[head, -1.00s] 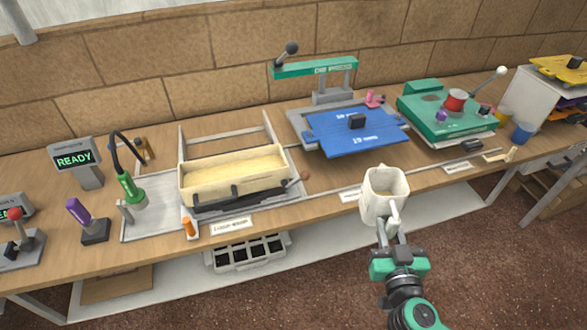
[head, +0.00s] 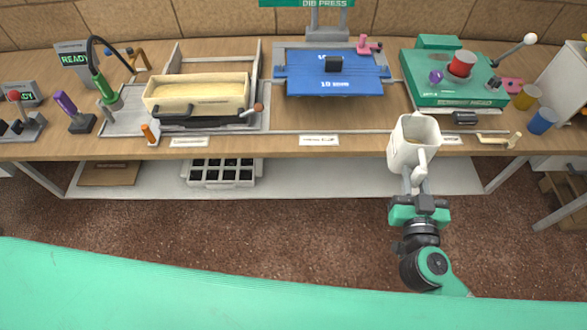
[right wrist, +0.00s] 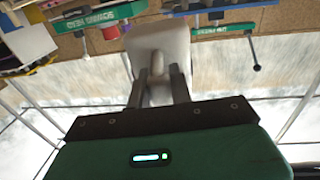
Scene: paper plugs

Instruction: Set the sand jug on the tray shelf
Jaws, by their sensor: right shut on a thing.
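The sand jug (head: 404,148) is a cream-white jug, upright in the head view, with its handle toward me. My right gripper (head: 414,183) is shut on its handle, and the jug is held in the air in front of the bench's front edge. In the right wrist view the jug (right wrist: 158,45) shows beyond the two fingers of the gripper (right wrist: 160,92). The inside of the jug shows a little brown; how full it is I cannot tell. The pale shelf (head: 300,178) under the bench carries a tray of dark cells (head: 222,185). My left gripper is out of view.
On the bench stand a cream sand box (head: 197,97), a blue press (head: 335,85) and a green machine (head: 452,82) with a lever. Yellow and blue cups (head: 542,121) stand at the right. The shelf is bare right of the dark-celled tray. Bench legs stand at both ends.

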